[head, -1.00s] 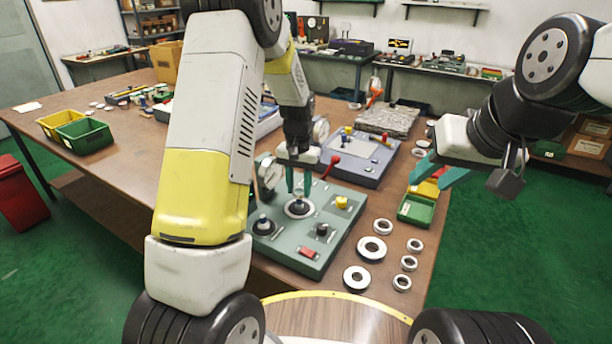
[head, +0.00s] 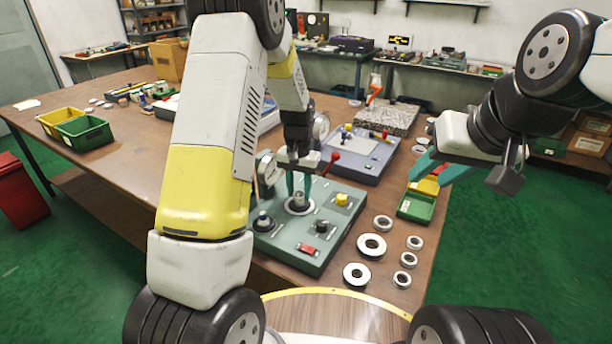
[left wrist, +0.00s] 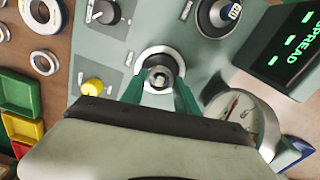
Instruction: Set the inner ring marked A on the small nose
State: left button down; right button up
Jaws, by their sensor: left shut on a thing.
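My left gripper (head: 300,187) points down at the round white-rimmed seat (head: 287,209) on the grey-green panel. Its green fingers are shut on a small grey metal ring (head: 299,198), which stands over the dark middle of that seat. The left wrist view shows the same ring (left wrist: 159,77) between the fingers; no letter on it can be read, and its lower edge is hidden. A second dark round station with a grey top (head: 263,219) is on the panel to the left. My right gripper (head: 428,178) is open and empty over the right table edge.
Several loose rings (head: 372,245) lie right of the panel. The panel carries a yellow knob (head: 342,199), a black knob (head: 321,226), a red switch (head: 307,249) and a dial gauge (left wrist: 236,112). A green bin (head: 416,207) stands at the right edge.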

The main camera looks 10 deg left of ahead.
pick_arm(q)
jog(key=shift+f, duration=1.15)
jog(key=c, duration=0.8)
grip_release()
jog(key=shift+c, duration=0.2)
notch_tip(320, 180, up, 8)
jog(key=shift+f, duration=0.15)
